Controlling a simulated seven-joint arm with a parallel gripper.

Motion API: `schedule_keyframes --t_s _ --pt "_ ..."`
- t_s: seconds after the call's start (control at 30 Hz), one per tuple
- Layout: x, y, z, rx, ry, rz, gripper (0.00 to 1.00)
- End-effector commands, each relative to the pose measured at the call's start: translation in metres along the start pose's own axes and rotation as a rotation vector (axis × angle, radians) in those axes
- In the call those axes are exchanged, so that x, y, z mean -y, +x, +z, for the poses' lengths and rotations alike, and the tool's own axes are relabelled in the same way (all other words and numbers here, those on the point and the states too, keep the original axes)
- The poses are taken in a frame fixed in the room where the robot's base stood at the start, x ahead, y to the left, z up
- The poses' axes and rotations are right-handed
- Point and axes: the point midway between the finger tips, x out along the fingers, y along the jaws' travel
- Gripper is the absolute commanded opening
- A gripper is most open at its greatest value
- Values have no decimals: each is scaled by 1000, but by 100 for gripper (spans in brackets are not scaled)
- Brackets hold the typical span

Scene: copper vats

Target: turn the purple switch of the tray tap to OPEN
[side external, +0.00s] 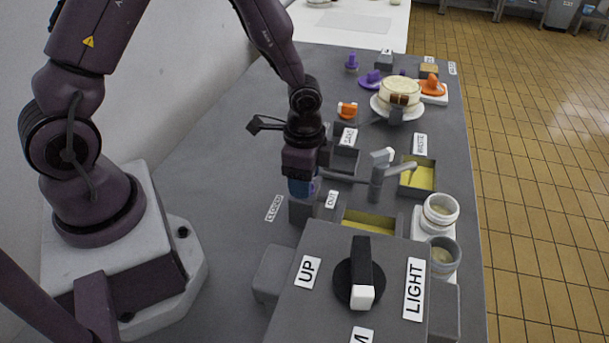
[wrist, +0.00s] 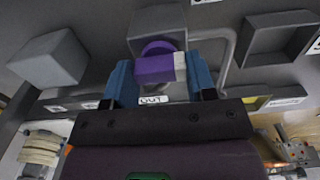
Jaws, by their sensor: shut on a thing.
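The purple switch (wrist: 156,69) has a white tip and sits on a grey block (wrist: 157,22) in the wrist view. My gripper (wrist: 161,76) is shut on the switch, with one blue finger on each side of it. In the side external view my gripper (side external: 302,188) points down over the grey block (side external: 303,210), and its fingers hide most of the switch. A label (side external: 273,208) lies on the bench left of the block, and its letters run together, so I cannot tell the switch's setting from it. An OUT label (side external: 332,199) is to the right.
A grey tap post (side external: 377,181) with a lever stands right of my gripper. Yellow-floored trays (side external: 419,177) are nearby. A large grey box with a black knob (side external: 360,272) stands in front. A cake (side external: 400,94) on a plate and orange and purple knobs are further back.

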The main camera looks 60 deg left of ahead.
Motion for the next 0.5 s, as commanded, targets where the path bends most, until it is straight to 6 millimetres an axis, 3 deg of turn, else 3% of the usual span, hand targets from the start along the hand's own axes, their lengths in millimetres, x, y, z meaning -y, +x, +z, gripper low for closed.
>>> schedule_keyframes --t_s 0.37,0.4,0.5 --pt "0 0 0 2 12 -1 27" --pt "0 0 0 2 12 -1 56" --pt "0 0 0 2 11 -1 77"
